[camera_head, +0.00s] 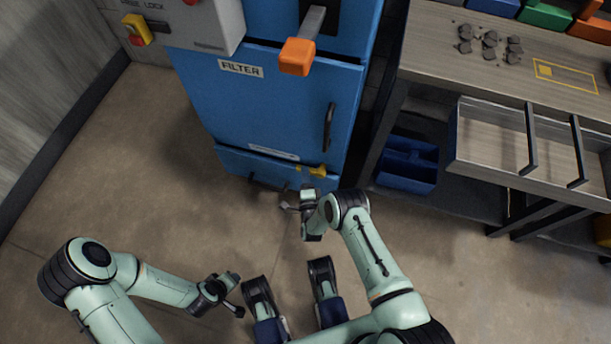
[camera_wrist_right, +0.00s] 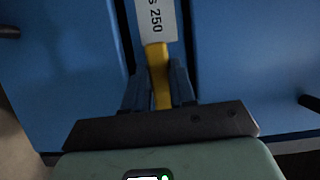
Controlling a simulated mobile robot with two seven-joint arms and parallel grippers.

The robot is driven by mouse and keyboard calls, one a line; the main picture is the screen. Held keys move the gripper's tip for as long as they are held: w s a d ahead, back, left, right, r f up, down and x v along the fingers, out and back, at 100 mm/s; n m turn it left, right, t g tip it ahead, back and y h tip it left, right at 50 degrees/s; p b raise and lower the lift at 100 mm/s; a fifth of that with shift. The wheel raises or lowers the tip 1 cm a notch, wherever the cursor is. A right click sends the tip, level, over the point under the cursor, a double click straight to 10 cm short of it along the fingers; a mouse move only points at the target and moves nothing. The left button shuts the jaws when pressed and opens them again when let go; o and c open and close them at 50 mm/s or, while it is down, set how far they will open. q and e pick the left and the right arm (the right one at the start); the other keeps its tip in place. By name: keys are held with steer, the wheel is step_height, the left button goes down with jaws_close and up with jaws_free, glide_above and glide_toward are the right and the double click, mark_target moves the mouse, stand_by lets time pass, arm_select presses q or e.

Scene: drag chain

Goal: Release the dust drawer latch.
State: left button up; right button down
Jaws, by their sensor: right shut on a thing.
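The blue filter cabinet's low dust drawer (camera_head: 240,165) has a small yellow latch (camera_head: 318,171) at its upper right. In the right wrist view the yellow latch (camera_wrist_right: 157,62) stands between the two dark fingers of my right gripper (camera_wrist_right: 158,88), which is shut on it. A white label reading "S 250" sits just beyond the latch. In the head view my right gripper (camera_head: 306,194) is low in front of the drawer, and its fingertips are hard to make out. My left gripper (camera_head: 238,308) is above the floor, away from the cabinet, its jaws too small to read.
Above the drawer are the filter door (camera_head: 270,105) with a dark handle (camera_head: 329,127) and an orange-ended lever (camera_head: 297,57) sticking out. A workbench (camera_head: 480,75) with an open drawer stands right, a blue bin (camera_head: 407,165) beneath it. Floor at left is clear.

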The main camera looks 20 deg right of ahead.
steer(key=shift+a+r+m, duration=0.1)
steer(key=shift+r+m, duration=0.05)
steer(key=shift+m, duration=0.15)
steer(key=c, duration=0.9)
jaws_free()
arm_select(q)
steer(key=shift+s, duration=0.1)
steer(key=shift+s+f, duration=0.1)
